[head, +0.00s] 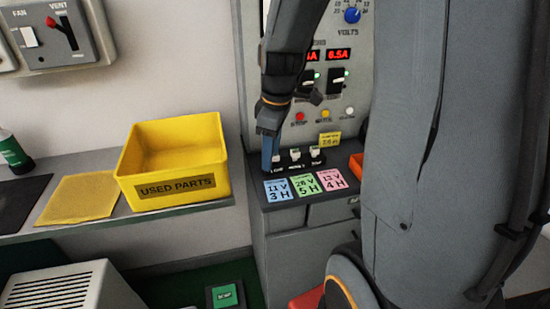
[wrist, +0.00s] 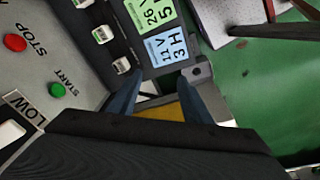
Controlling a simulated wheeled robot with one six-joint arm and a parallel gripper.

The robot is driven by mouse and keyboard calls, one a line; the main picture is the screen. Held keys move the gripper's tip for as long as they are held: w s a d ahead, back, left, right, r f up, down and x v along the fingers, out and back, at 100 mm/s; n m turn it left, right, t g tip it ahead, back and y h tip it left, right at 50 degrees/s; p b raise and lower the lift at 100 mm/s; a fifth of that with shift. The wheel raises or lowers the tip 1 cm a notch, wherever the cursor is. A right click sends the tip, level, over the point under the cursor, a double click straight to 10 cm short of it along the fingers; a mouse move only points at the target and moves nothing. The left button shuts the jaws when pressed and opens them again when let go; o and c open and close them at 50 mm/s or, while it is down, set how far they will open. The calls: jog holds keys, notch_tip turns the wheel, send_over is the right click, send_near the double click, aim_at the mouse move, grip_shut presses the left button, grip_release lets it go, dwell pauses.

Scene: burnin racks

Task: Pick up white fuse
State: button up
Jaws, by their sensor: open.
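Several small white pieces sit in a row on a black holder at the back of the grey rack counter; the middle one (head: 295,153) and right one (head: 315,152) show in the head view. In the wrist view they are white blocks with dark and green marks, the nearest (wrist: 121,65) just beyond the left fingertip. I cannot tell which is the white fuse. My gripper (head: 268,153) points down at the left end of the row, partly hiding that end. In the wrist view its blue fingers (wrist: 158,92) are apart, with nothing held between them.
Blue, green and pink cards (head: 305,183) lie in front of the row. The panel with coloured buttons (head: 323,115) rises behind. A yellow USED PARTS bin (head: 180,189) stands on the shelf to the left, beside a yellow mat (head: 78,200). An orange container (head: 356,163) is at right.

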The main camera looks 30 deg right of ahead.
aim_at(275, 161)
jog(key=w+d+r+n, duration=0.2)
jog(key=w+d+n, duration=0.3)
jog(key=shift+n, duration=0.3)
jog(key=shift+w+a+f+p, duration=0.1)
jog(key=shift+w+f+p, duration=0.3)
jog(key=shift+f, duration=0.8)
jog(key=shift+w+f+p, duration=0.25)
jog(key=shift+f+p, duration=0.3)
jog(key=shift+f, duration=0.7)
jog(key=shift+w+a+f+p, duration=0.1)
jog(key=shift+w+f+p, duration=0.3)
jog(key=shift+f, duration=0.8)
jog(key=shift+s, duration=0.15)
jog(key=c, duration=1)
